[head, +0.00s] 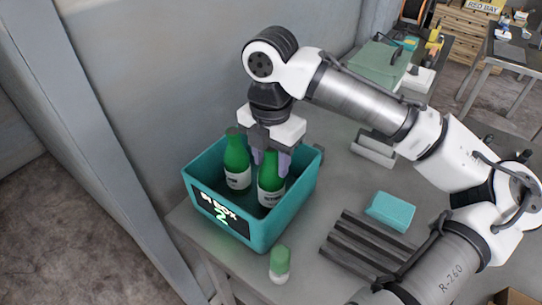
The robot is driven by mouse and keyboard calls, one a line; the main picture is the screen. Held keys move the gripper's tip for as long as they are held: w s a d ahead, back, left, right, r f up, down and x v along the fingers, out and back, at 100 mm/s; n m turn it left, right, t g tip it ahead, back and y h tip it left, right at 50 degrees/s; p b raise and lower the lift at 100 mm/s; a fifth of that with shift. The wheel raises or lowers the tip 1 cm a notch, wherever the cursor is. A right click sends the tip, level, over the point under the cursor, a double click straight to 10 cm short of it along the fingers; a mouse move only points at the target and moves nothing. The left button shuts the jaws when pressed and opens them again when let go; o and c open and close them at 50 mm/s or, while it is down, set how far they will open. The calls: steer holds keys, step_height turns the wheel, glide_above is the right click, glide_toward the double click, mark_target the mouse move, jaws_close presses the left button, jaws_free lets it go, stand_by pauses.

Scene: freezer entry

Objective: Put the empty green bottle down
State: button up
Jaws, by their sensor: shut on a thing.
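My gripper (271,160) points down over a teal box (274,235) at the left end of the grey table. It is shut on a green bottle (272,190) with a white label, by its upper part. This bottle is upright within the box's walls; whether its base touches the box floor is hidden. A second green bottle (237,165) with a white label stands in the box to the left. Whether either bottle is empty cannot be seen.
A green-and-white container (280,264) stands in front of the box. A teal block (390,211), dark slatted rack (367,248) and grey tray (374,150) lie to the right. A grey wall panel (190,80) rises behind the box. Bare table (342,185) lies right of the box.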

steer(key=shift+f, duration=0.25)
steer(key=o, duration=1.2)
step_height(320, 180, up, 12)
steer(key=shift+r+b, duration=0.15)
steer(key=shift+b, duration=0.15)
